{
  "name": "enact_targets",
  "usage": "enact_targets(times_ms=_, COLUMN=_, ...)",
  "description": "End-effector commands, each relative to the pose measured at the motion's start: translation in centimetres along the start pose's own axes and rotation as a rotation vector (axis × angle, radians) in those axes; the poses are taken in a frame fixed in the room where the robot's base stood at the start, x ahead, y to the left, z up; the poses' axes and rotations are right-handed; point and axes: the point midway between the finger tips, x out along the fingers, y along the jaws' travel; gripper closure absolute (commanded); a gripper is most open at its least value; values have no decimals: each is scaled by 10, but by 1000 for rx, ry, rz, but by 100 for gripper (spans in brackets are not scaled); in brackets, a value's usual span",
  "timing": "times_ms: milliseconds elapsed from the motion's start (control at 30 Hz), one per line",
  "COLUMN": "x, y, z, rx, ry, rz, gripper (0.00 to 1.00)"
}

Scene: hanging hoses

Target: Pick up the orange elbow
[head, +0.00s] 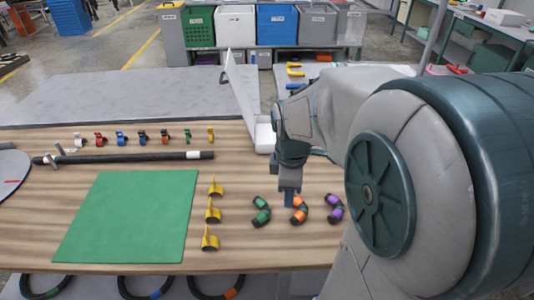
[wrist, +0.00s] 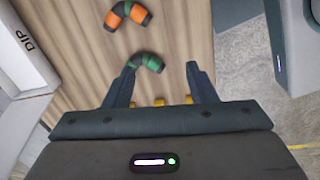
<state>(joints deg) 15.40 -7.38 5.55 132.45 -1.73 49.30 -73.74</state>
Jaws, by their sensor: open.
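The orange elbow (head: 298,215), a dark bend with orange bands, lies on the wooden table, in the middle of a row of three elbows. In the wrist view the orange elbow (wrist: 140,14) is at the top edge, beyond my fingertips. In the wrist view the green-banded elbow (wrist: 148,61) shows between the open fingers of my gripper (wrist: 160,68). My height above the table is hard to judge.
A purple-banded elbow (head: 336,215) lies to the right, the green-banded one (head: 261,217) to the left. Several yellow hooks (head: 212,213) stand beside a green mat (head: 130,215). A white box marked DIP (wrist: 22,60) is at the wrist view's left. A dark rod (head: 125,157) lies behind.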

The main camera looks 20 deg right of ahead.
Motion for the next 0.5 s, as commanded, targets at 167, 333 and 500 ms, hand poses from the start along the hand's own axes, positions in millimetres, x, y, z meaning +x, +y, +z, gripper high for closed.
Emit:
enact_targets(times_ms=167, x=21, y=28, z=16, rx=-347, ry=-2, rz=-54, gripper=49)
enact_targets(times_ms=333, x=39, y=48, z=29, rx=-631, ry=18, rz=-90, gripper=49)
enact_targets(times_ms=500, x=50, y=58, z=37, rx=-800, ry=38, rz=-107, gripper=49)
